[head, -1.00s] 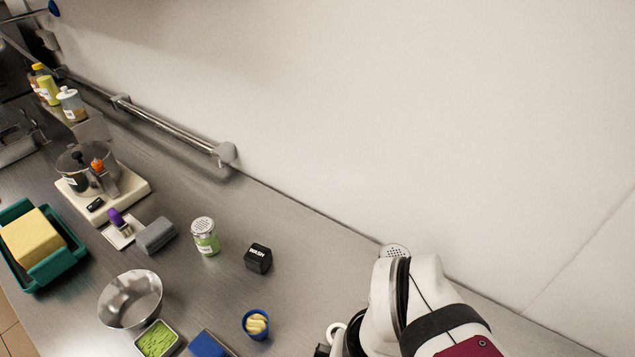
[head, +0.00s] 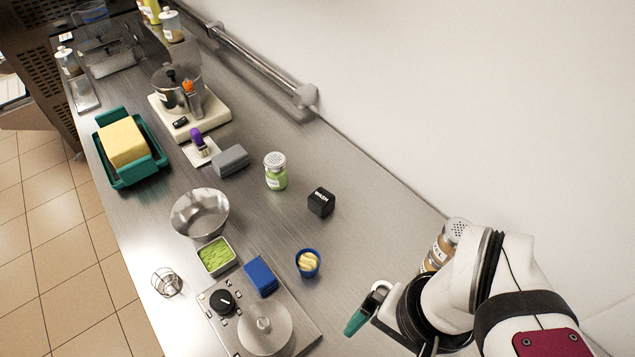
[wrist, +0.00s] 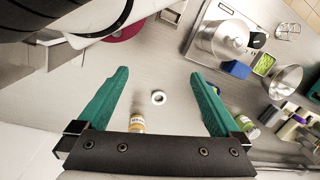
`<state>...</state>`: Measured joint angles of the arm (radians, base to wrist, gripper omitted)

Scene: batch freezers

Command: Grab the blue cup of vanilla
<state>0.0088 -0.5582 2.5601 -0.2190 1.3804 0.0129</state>
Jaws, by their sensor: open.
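The small blue cup (head: 308,264) with pale yellow contents, which I take for the vanilla, stands upright on the steel counter in the head view. My gripper (head: 358,318) is to the right of and nearer than the cup, apart from it; only one teal finger shows clearly there. In the wrist view my gripper (wrist: 160,75) has its two teal fingers wide apart with nothing between their tips. I cannot clearly make out the cup in the wrist view; the right finger may hide it.
A blue block (head: 260,276) lies by a machine with a round lid (head: 265,328), left of the cup. A black cube (head: 321,201) and a green jar (head: 276,171) stand behind. A brown-labelled shaker (head: 440,248) is beside my arm. A metal bowl (head: 200,213) is farther left.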

